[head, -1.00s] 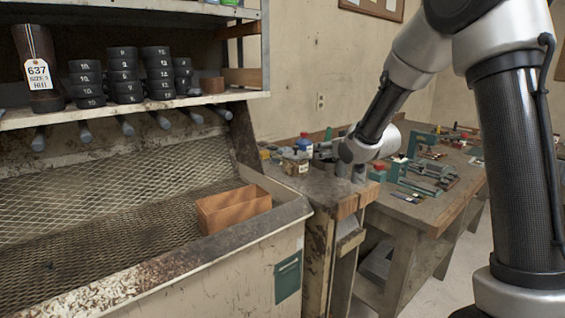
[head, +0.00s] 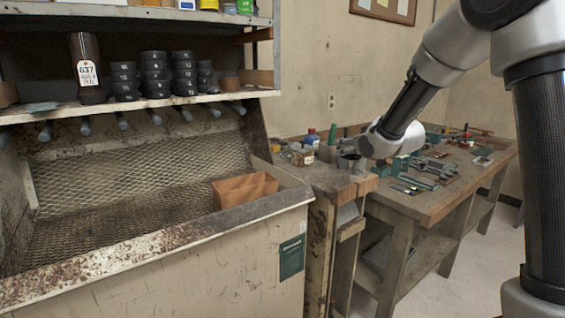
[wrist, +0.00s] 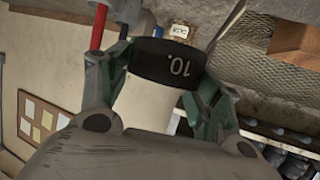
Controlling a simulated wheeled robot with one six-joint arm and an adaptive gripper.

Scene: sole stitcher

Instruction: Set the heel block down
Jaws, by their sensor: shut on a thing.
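In the head view my gripper is mostly hidden behind my own wrist, near the narrow bench (head: 325,178). Stacks of similar black heel blocks (head: 155,75) stand on the shelf at the upper left, beside a dark boot (head: 85,72) with a tag "637".
A wooden divided box (head: 245,192) sits in the mesh-lined bin (head: 110,170); the mesh around it is clear. Bottles and jars (head: 303,155) stand on the narrow bench. Tools lie on the workbench (head: 450,190) at right. Pegs hang under the shelf (head: 60,111).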

